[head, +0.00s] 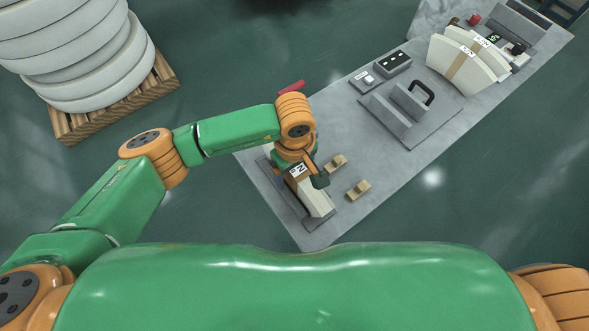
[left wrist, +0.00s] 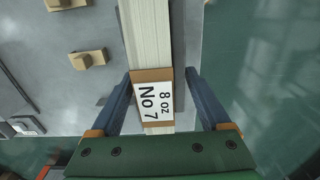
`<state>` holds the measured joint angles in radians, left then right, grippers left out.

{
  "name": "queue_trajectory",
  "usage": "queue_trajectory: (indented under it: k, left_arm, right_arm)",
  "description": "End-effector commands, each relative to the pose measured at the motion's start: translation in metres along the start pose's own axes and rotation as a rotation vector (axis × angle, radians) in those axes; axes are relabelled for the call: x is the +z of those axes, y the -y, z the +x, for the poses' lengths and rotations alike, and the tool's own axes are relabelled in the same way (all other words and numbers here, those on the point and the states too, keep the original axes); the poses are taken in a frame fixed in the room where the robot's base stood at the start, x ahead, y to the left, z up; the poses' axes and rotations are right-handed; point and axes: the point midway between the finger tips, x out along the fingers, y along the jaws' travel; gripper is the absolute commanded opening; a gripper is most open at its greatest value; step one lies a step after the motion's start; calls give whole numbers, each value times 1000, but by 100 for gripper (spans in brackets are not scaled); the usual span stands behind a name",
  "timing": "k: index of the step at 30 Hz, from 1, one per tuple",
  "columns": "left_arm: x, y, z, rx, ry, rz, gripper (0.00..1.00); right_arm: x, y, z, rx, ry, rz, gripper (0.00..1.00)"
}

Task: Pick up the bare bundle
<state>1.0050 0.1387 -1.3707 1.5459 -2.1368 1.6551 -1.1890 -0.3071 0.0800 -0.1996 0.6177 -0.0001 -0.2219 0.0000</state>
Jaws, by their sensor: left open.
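A pale bundle of stacked paper (head: 318,203) lies in a grey holder (head: 290,214) at the near left end of the grey table. It has a brown band with a white label; in the left wrist view the bundle (left wrist: 147,35) shows the label "8 oz No 7" (left wrist: 153,100). My left gripper (head: 308,178) is over this bundle. In the left wrist view its open fingers (left wrist: 160,78) stand on both sides of the bundle, with a visible gap on each side. The arm hides part of the bundle in the head view. My right gripper is out of view.
Two small tan blocks (head: 335,163) sit right of the bundle. A grey fixture with a black handle (head: 420,92) and a control box (head: 393,63) stand farther along. Banded pale bundles (head: 467,66) are at the far end. White rolls (head: 85,50) are stacked on a pallet (head: 120,108).

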Motion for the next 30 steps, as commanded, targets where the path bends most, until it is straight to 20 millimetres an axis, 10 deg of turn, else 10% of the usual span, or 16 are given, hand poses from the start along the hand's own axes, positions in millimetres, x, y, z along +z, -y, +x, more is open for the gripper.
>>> queue_trajectory:
  k: [8, 17, 30]
  left_arm:
    - [0, 0, 9, 2, 0, 1, 80]
    - [0, 0, 8, 2, 2, 0, 0]
    - [0, 0, 8, 2, 2, 0, 0]
  right_arm:
    - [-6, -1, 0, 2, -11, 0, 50]
    - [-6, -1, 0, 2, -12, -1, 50]
    - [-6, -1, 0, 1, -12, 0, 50]
